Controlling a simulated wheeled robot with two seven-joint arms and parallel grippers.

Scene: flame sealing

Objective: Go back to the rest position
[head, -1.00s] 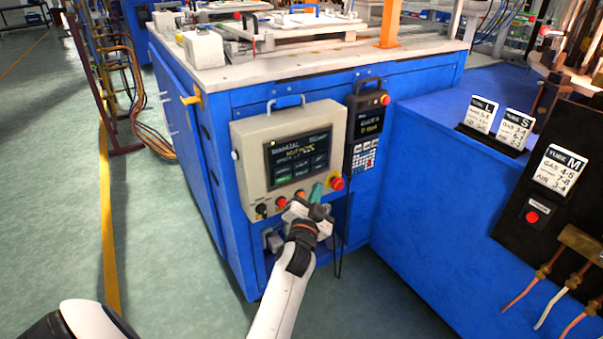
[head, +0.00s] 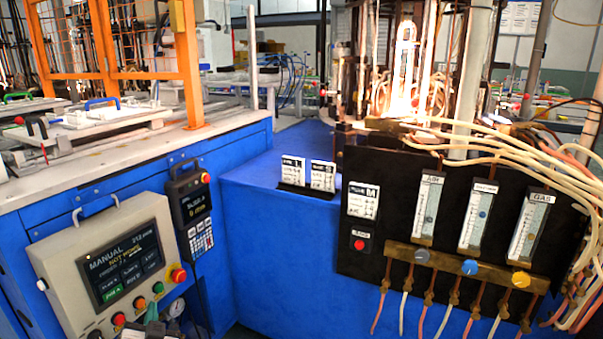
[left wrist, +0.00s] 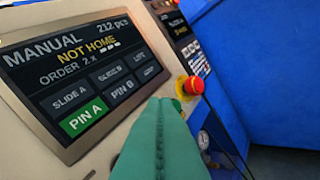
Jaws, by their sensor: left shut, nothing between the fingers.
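My left gripper (head: 155,329) shows only in part at the bottom edge of the head view, just below the buttons of the control panel (head: 50,260). In the left wrist view its green fingers (left wrist: 160,130) are shut with nothing between them, in front of the panel's lower right part. The screen (head: 122,265) reads "MANUAL" and "NOT HOME"; in the left wrist view the "PIN A" field (left wrist: 84,117) is lit green. Whether the fingers touch the panel I cannot tell. My right gripper is in neither view.
A red emergency button (head: 178,275) sits near the fingers. A handheld keypad (head: 192,212) hangs right of the panel. The blue bench (head: 262,235) carries the cards and a black board with flow meters (head: 478,215). A bright flame (head: 402,100) burns behind it.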

